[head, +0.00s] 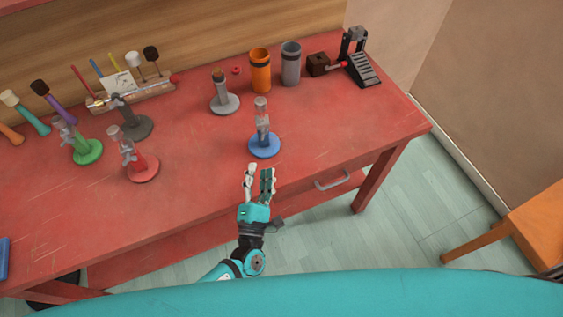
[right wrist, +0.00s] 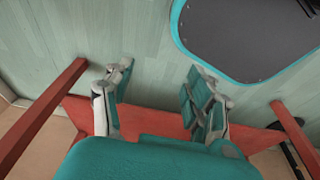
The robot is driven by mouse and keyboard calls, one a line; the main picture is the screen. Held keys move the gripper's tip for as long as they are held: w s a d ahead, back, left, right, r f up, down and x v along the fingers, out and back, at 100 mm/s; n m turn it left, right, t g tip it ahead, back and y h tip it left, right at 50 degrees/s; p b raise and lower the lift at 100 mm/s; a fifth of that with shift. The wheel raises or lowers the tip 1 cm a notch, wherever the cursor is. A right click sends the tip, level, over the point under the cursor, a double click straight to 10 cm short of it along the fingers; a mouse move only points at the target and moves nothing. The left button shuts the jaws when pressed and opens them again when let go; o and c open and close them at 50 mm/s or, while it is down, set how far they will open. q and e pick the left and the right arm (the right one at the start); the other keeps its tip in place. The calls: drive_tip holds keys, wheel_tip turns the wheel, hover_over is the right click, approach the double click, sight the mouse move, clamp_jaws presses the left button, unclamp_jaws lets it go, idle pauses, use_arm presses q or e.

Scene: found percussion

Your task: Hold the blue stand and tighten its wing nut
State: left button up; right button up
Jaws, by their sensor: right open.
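The blue stand (head: 264,145) stands upright on the red table near its front edge, with a round blue base and a grey post (head: 262,122) topped by a pale clear part. Its wing nut is too small to make out. My left gripper (head: 260,170) is just in front of the blue base, fingers pointing at it, apart from it, open and empty. My right gripper (right wrist: 158,95) shows only in the right wrist view, open with nothing between its fingers; the blue stand is not in that view.
The red table (head: 205,185) also holds a red stand (head: 142,168), a green stand (head: 87,151), grey stands (head: 225,104), an orange cup (head: 260,72), a grey cup (head: 291,66) and a black pedal (head: 361,66). Several mallets lie at left. The table right of the blue stand is clear.

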drive_tip(key=w+a+r+t+y, duration=0.1)
drive_tip(key=w+a+r+t, duration=0.1)
drive_tip(key=w+r, duration=0.35)
drive_tip(key=w+a+r+t, duration=0.2)
drive_tip(key=w, duration=0.6)
drive_tip(key=w+a+r+t+y, duration=0.1)
drive_tip(key=w+a+r+t, duration=0.1)
drive_tip(key=w+r, duration=0.3)
drive_tip(key=w+a+r+n+t+y, duration=0.1)
drive_tip(key=w+r, duration=0.4)
drive_tip(key=r, duration=0.5)
drive_tip(key=w+a+r+t+y, duration=0.1)
drive_tip(key=w+a+r+t, duration=0.2)
drive_tip(key=w+a+r, duration=0.2)
drive_tip(key=shift+w+a+r+t, duration=0.15)
drive_tip(key=shift+w+r+t, duration=0.05)
drive_tip(key=shift+r, duration=0.6)
drive_tip(key=shift+w+a+r+t, duration=0.1)
drive_tip(key=shift+w+r+t, duration=0.1)
drive_tip(key=shift+r, duration=0.6)
drive_tip(key=t+y, duration=0.2)
drive_tip(key=t, duration=0.1)
approach(262, 112)
drive_tip(key=shift+n, duration=0.4)
drive_tip(key=x, duration=1)
drive_tip(key=shift+w, duration=0.25)
clamp_jaws()
